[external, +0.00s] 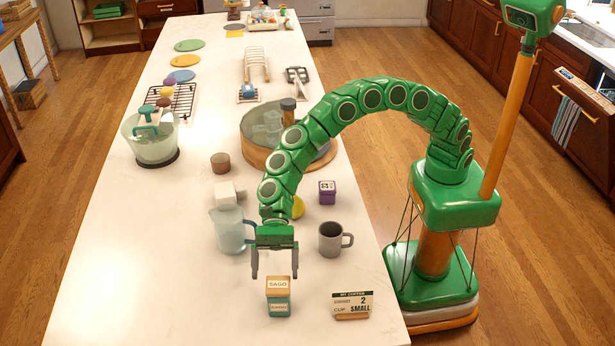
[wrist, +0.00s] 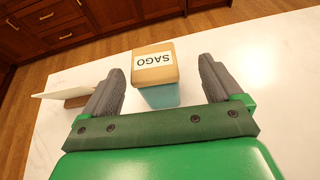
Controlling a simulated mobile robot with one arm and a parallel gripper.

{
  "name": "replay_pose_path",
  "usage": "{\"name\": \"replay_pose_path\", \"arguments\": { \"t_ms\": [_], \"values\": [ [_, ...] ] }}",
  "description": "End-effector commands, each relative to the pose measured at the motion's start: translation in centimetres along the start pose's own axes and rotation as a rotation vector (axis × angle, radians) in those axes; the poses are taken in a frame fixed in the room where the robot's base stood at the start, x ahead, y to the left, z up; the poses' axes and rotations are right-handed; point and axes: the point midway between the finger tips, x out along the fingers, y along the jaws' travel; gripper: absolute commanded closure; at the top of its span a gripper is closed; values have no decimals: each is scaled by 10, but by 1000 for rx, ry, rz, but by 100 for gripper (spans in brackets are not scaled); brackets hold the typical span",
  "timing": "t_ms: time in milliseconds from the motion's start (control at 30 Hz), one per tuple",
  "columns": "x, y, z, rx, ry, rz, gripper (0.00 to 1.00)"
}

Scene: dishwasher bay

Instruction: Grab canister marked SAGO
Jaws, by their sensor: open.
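The canister marked SAGO (external: 278,291) stands upright near the front of the white counter. It has a tan top with a white SAGO label and a teal body. A second label on its teal side is too small to read surely. In the wrist view the canister (wrist: 158,92) sits ahead, roughly centred between the fingers, its label upside down. My gripper (external: 275,275) is open and empty, fingers spread wider than the canister, just behind it in the external view. In the wrist view my gripper (wrist: 161,70) shows a finger on each side, with gaps to the canister.
A small sign (external: 351,305) stands right of the canister. A grey mug (external: 331,240) and a clear pitcher (external: 230,232) stand behind, either side of my gripper. A purple canister (external: 327,192) is farther back. The counter (external: 170,290) left of the canister is clear.

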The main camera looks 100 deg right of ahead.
Motion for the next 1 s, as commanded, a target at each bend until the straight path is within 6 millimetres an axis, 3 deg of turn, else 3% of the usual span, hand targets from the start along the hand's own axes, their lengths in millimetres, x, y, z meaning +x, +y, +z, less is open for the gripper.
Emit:
{"name": "replay_pose_path", "arguments": {
  "t_ms": [367,700,1000],
  "values": [
    [27,4,-3,-1,1,2,7],
    [64,9,-8,-3,2,3,7],
    [67,9,-8,-2,1,1,10]
  ]
}}
